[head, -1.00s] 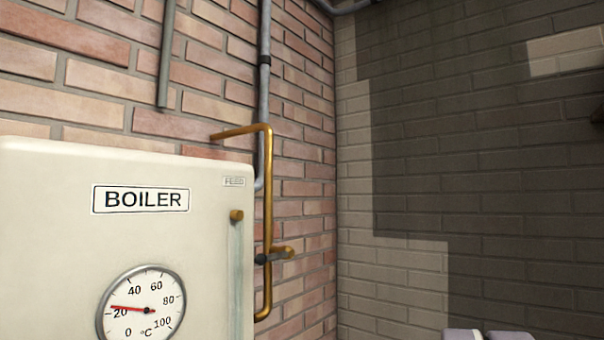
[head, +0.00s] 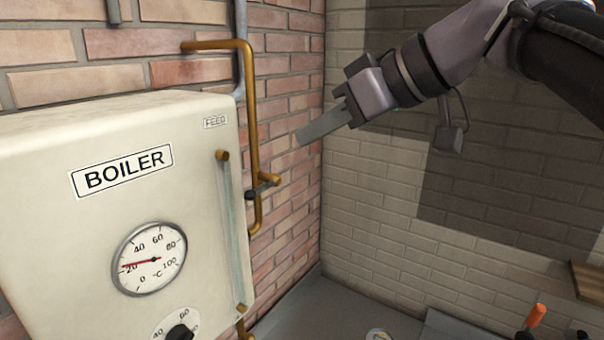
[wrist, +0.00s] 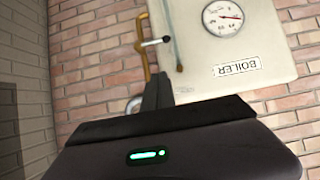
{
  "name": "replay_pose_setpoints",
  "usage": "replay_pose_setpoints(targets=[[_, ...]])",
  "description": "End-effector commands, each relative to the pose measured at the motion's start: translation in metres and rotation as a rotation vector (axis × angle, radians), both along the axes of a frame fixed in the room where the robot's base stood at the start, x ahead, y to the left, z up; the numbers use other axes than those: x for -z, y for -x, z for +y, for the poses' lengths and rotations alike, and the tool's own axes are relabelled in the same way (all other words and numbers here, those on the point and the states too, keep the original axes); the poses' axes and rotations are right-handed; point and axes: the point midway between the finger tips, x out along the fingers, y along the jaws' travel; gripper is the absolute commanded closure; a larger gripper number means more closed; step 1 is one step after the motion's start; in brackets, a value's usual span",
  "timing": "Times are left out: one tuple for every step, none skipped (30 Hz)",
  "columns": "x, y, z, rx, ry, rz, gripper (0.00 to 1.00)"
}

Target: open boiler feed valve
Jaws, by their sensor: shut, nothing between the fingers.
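The cream boiler (head: 60,240) hangs on the brick wall at the left of the head view, with a small FEED label (head: 215,121) at its upper right. A brass pipe (head: 251,110) runs down beside its right side. A small valve with a dark handle (head: 256,191) sits low on this pipe. In the wrist view the valve handle (wrist: 155,41) looks pale-tipped and the boiler (wrist: 185,55) appears upside down. My gripper (head: 303,138) is shut and empty, to the right of the valve and a little above it, apart from it. My gripper (wrist: 158,80) also shows in the wrist view.
A thermometer dial (head: 150,259) and a black knob (head: 180,332) are on the boiler's front. A glass gauge tube runs down its right edge. A grey surface (head: 330,305) lies below. An orange-handled tool (head: 536,315) and a wooden board (head: 588,281) are at the lower right.

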Motion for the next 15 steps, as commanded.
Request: replay_pose_setpoints(targets=[[0.003, -0.002, 0.004, -0.002, 0.0, 0.002, 1.0], [0.006, -0.004, 0.008, -0.003, 0.001, 0.002, 1.0], [0.011, -0.006, 0.013, -0.003, 0.001, 0.003, 1.0], [0.014, -0.009, 0.018, -0.004, 0.0, 0.004, 1.0], [0.018, -0.012, 0.023, -0.005, 0.001, 0.003, 1.0], [0.023, -0.016, 0.029, -0.004, 0.0, 0.003, 1.0], [0.026, -0.018, 0.034, -0.004, 0.001, 0.005, 1.0], [0.03, -0.021, 0.038, -0.004, 0.001, 0.004, 1.0], [0.035, -0.025, 0.045, -0.004, 0.001, 0.004, 1.0], [0.038, -0.028, 0.049, -0.004, 0.001, 0.005, 1.0], [0.042, -0.03, 0.055, -0.004, 0.001, 0.005, 1.0], [0.047, -0.034, 0.06, -0.003, 0.001, 0.004, 1.0], [0.05, -0.037, 0.065, -0.004, 0.001, 0.005, 1.0], [0.053, -0.039, 0.07, -0.003, 0.001, 0.004, 1.0], [0.061, -0.041, 0.072, -0.001, 0.0, 0.005, 1.0]])
